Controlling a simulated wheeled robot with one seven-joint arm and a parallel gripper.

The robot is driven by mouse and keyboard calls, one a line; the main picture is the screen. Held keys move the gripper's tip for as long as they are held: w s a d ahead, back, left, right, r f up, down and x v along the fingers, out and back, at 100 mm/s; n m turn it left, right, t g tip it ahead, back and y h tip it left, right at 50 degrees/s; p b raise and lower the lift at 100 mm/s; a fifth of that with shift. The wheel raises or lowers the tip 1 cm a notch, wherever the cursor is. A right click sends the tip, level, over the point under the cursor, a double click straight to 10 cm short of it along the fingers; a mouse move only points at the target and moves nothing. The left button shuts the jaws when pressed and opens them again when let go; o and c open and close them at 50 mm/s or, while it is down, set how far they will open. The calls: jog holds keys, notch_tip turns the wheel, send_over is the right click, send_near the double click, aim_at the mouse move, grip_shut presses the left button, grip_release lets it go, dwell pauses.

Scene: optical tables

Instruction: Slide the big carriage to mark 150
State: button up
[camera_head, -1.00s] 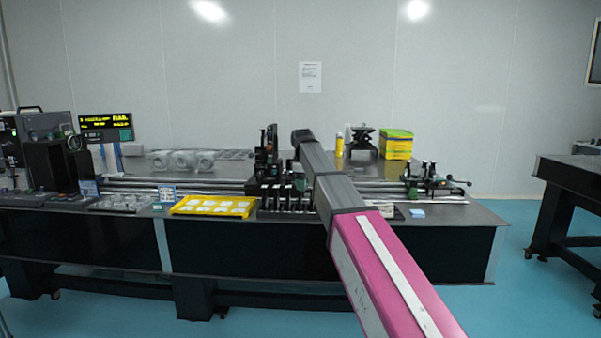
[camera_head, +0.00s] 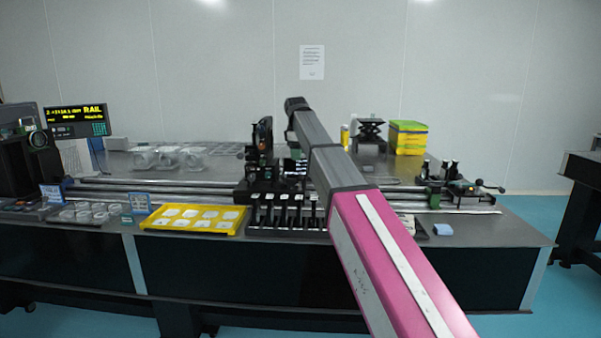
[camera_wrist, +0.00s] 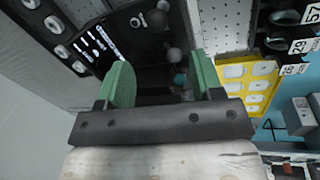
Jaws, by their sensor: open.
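The big carriage (camera_head: 258,178) is a dark block with upright parts. It sits on the long rail (camera_head: 150,190) near the middle of the table, left of my arm. In the wrist view, my gripper (camera_wrist: 162,80) has two green-padded fingers set wide apart, with nothing held between them. Beyond the fingers is a dark assembly with round knobs (camera_wrist: 157,20), which looks like part of the carriage. I cannot tell whether a finger touches it. In the head view my gripper is not clearly seen, and my arm covers part of the rail. Mark 150 cannot be read.
A smaller carriage (camera_head: 455,188) with a handle stands on the rail at right. A yellow tray (camera_head: 150,225) and a black slotted rack (camera_head: 285,226) lie in front of the rail. Glass pieces (camera_head: 168,158) and yellow-green boxes (camera_head: 407,138) stand behind it.

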aim_at(300, 175)
jog(key=f, duration=0.3)
jog(key=w+f, duration=0.1)
jog(key=f, duration=0.3)
jog(key=w+f, duration=0.1)
jog(key=f, duration=0.2)
jog(key=shift+w+d+f, duration=0.25)
jog(key=shift+f, duration=0.05)
grip_shut()
